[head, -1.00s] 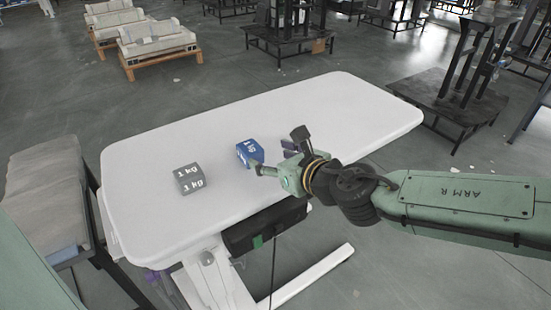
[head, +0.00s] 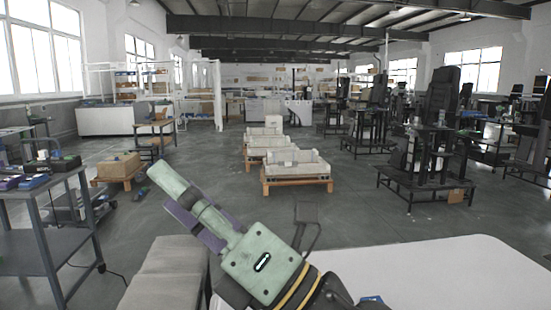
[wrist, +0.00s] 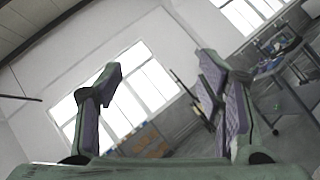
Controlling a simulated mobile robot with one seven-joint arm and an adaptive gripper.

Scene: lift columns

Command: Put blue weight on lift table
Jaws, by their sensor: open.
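A small blue patch of the blue weight (head: 372,301) shows at the bottom edge of the head view, beside my arm. The rest of it is hidden or out of frame. It appears to be on the white table (head: 460,275), whose far part fills the lower right. My gripper (head: 190,205) is raised to the left of the weight, apart from it, and points up and left. In the wrist view my gripper (wrist: 160,80) is open, with nothing between its purple-padded fingers. I cannot tell which surface is the lift table.
A grey padded bench (head: 170,270) stands left of the white table. A grey workbench (head: 45,205) with tools on it stands at the far left. Wooden pallets with pale blocks (head: 295,170) and dark machine stands (head: 425,165) are farther off. Open floor lies between.

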